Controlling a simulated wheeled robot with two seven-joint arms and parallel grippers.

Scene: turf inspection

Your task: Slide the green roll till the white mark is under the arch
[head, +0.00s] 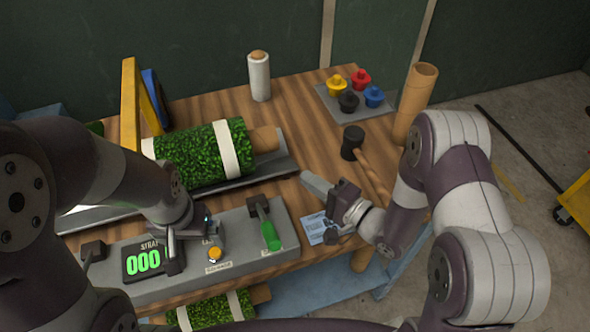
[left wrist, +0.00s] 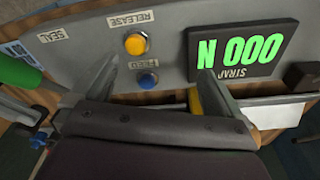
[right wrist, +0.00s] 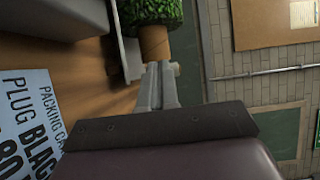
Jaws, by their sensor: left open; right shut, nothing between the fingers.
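The green roll (head: 190,160) lies in a grey trough (head: 275,166), with a brown core end (head: 264,139) sticking out at right. One white band (head: 229,150) circles it near its right end. Another white band (head: 148,148) shows at its left, beside the yellow arch (head: 130,105). My left arm hides the roll's left part and some of the arch. My left gripper (head: 192,250) is open over the control panel; in the left wrist view its fingers (left wrist: 152,88) stand either side of the blue FEED button (left wrist: 148,80). My right gripper (head: 308,181) is shut and empty, right of the trough.
The panel has a green 000 display (head: 143,261), an orange button (head: 215,254) and a green-handled lever (head: 268,232). A black mallet (head: 352,143) and a plug tray (head: 388,112) lie at right. A white roll (head: 259,76) stands behind. Another green roll (head: 215,310) is below.

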